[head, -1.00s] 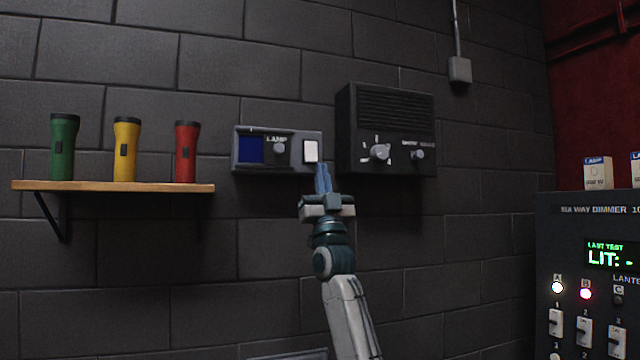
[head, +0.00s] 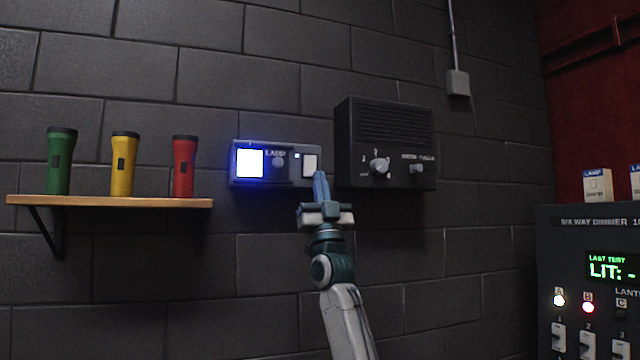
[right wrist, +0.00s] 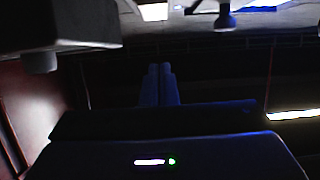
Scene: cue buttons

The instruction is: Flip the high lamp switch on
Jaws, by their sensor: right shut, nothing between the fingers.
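The lamp unit (head: 277,175) is a grey box on the dark block wall, marked LAMP. Its square panel (head: 250,163) glows bright blue-white. A round knob (head: 279,161) sits in its middle and a white rocker switch (head: 310,165) at its right end, with a small lit dot beside it. My right gripper (head: 320,174) is shut and empty, its fingertips at the lower right of the switch; I cannot tell whether they touch. In the right wrist view the shut fingers (right wrist: 159,70) point toward the wall below the units. My left gripper is not in view.
A dark speaker box (head: 385,140) with two knobs is close to the right of the lamp unit. A wooden shelf (head: 110,201) with green, yellow and red torches is at left. A dimmer panel (head: 590,240) stands at lower right, with small cartons on top.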

